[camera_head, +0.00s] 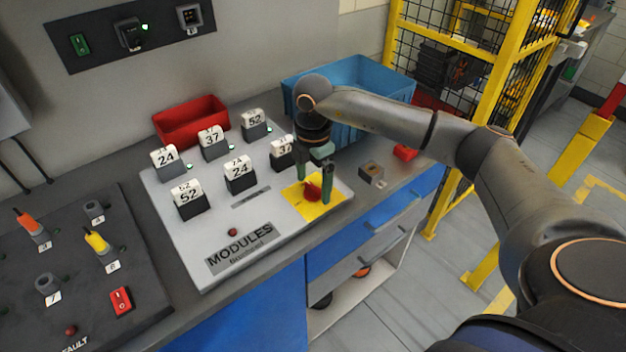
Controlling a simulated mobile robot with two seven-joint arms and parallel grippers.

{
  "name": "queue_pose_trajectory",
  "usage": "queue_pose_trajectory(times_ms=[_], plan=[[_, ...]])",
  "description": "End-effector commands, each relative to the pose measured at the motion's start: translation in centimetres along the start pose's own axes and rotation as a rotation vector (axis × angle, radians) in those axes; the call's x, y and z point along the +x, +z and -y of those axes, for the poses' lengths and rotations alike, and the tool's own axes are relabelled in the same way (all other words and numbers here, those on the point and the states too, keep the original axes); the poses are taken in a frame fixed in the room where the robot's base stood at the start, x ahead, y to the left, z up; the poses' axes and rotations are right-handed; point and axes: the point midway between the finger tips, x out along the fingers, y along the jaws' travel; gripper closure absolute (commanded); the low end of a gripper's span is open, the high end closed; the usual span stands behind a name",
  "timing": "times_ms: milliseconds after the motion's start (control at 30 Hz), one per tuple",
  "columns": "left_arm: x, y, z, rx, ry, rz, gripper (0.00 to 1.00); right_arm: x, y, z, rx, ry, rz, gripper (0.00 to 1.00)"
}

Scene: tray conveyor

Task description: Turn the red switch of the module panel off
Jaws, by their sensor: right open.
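The module panel (180,230) is a light grey board marked "MODULES" on the worktop. Its red switch (313,187) is a red knob on a yellow square (334,205) at the panel's right end. My right gripper (315,190) points down over the yellow square, with its green fingers open on either side of the red switch. I cannot tell whether a finger touches it. The fingers partly hide the switch, and its exact angle is hard to read. My left gripper is not in view.
Several numbered modules (240,174) stand on the panel, one close to my right gripper. A red bin (191,122) and a blue crate (361,72) stand behind. A dark panel (75,255) with plugs and a red rocker (121,300) lies left. A small metal box (372,173) sits right.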

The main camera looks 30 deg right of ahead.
Motion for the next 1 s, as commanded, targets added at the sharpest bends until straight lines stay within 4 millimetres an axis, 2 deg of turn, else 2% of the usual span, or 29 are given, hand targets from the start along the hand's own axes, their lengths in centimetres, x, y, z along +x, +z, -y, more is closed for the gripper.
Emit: queue_pose_trajectory(times_ms=[300, 1000], plan=[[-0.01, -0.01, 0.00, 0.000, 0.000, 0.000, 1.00, 0.32, -0.02, -0.01, 0.000, 0.000, -0.001, 0.07], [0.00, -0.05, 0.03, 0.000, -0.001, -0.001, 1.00, 0.26, -0.03, -0.01, 0.000, 0.000, -0.001, 0.86]])
